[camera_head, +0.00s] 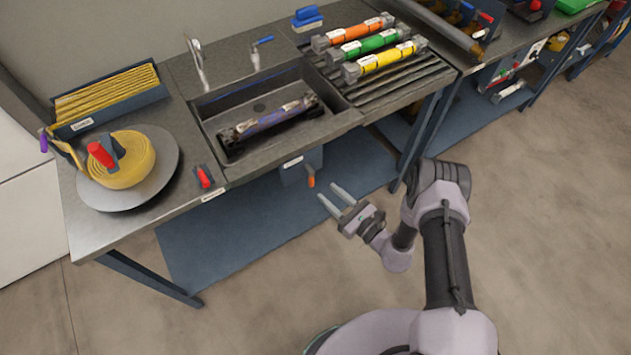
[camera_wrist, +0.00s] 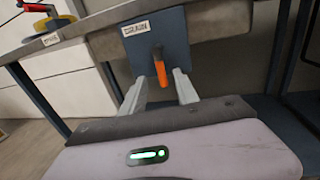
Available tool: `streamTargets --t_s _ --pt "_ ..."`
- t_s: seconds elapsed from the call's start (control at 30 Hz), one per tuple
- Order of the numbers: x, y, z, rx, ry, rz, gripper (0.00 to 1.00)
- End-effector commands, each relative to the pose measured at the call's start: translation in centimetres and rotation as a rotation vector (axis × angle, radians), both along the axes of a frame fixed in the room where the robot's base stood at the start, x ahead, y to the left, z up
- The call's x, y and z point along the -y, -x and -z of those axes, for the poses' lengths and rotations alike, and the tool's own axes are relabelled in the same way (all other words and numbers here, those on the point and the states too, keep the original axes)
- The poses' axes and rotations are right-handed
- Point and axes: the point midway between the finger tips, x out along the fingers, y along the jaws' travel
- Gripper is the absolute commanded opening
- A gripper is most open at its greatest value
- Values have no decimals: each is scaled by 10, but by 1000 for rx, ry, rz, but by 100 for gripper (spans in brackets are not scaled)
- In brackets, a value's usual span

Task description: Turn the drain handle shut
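The drain handle is an orange lever (camera_head: 311,181) on a dark blue panel (camera_head: 300,167) under the sink's front edge. In the wrist view the lever (camera_wrist: 158,66) hangs down from the labelled panel (camera_wrist: 171,38), slightly tilted. My gripper (camera_head: 327,191) is open and empty, just in front of and slightly below the lever. In the wrist view its two fingers (camera_wrist: 159,78) stand on either side of the lever's lower end in the picture. I cannot tell whether the lever's tip is between the fingertips or a little beyond them.
The sink (camera_head: 254,106) above holds a dark part with a purplish body (camera_head: 268,120). A red-handled switch (camera_head: 203,177) sits at the bench's front edge, left of the sink. Bench legs (camera_head: 424,135) stand to the right. The floor in front is clear.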

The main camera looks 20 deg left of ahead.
Motion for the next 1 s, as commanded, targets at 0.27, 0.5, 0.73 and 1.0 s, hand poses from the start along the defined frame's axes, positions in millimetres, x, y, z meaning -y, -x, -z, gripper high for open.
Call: streamTargets --t_s 0.27,0.5,0.73,1.0 --pt "-53 -29 2 0 -1 -2 37" --pt "-62 -34 -1 -1 -2 -1 37" --pt "-62 -34 -1 -2 -1 -1 19" --pt "-61 -34 0 -2 -1 -1 0"
